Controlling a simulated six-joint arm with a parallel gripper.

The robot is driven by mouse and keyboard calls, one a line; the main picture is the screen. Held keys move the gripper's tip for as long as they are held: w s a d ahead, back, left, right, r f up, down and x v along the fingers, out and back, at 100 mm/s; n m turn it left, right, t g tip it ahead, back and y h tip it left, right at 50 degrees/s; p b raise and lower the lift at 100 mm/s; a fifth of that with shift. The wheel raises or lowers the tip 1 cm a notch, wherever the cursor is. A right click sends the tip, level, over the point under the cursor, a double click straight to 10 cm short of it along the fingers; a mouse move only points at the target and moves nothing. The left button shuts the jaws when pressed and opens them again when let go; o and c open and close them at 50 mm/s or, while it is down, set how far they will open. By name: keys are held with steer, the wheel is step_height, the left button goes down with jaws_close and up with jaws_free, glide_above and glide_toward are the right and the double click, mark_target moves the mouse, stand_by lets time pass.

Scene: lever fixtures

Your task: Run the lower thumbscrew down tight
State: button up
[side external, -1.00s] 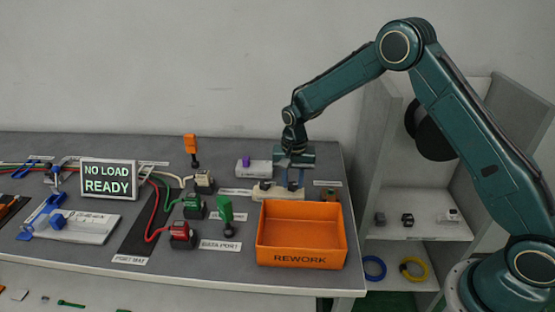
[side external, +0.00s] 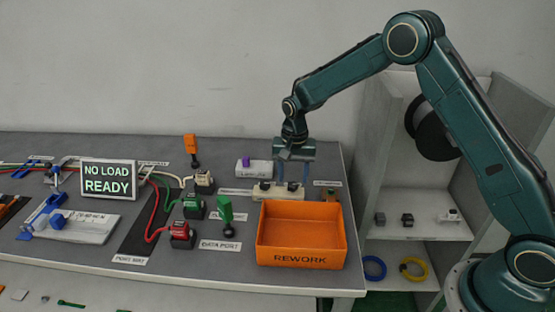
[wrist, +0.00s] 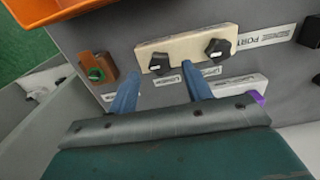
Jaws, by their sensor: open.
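A cream block (side external: 278,195) on the grey bench carries two black thumbscrews. In the wrist view, one thumbscrew (wrist: 160,63) lies between my finger lines and the other thumbscrew (wrist: 217,48) lies right of them. In the side view these are the right thumbscrew (side external: 293,187) and the left thumbscrew (side external: 264,186).
An orange REWORK bin (side external: 301,238) stands close in front of the block. A pale unit with a purple knob (side external: 246,160) sits behind it. A brown fixture with a green knob (wrist: 96,73) is beside the block. A sign reads NO LOAD READY (side external: 109,178).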

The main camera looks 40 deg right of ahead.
mark_target(294, 185)
step_height(294, 185, up, 12)
steer(key=shift+f, duration=0.2)
stand_by(0.5)
steer(key=s+r+n+t, duration=0.3)
steer(key=s+r+n, duration=0.2)
steer(key=s+r, duration=1.05)
steer(key=s+f+n+t, duration=0.2)
steer(key=s+n, duration=0.2)
steer(key=s, duration=1.5)
steer(key=shift+d+f+t, duration=0.2)
steer(key=shift+d+t, duration=0.1)
steer(key=shift+d, duration=0.05)
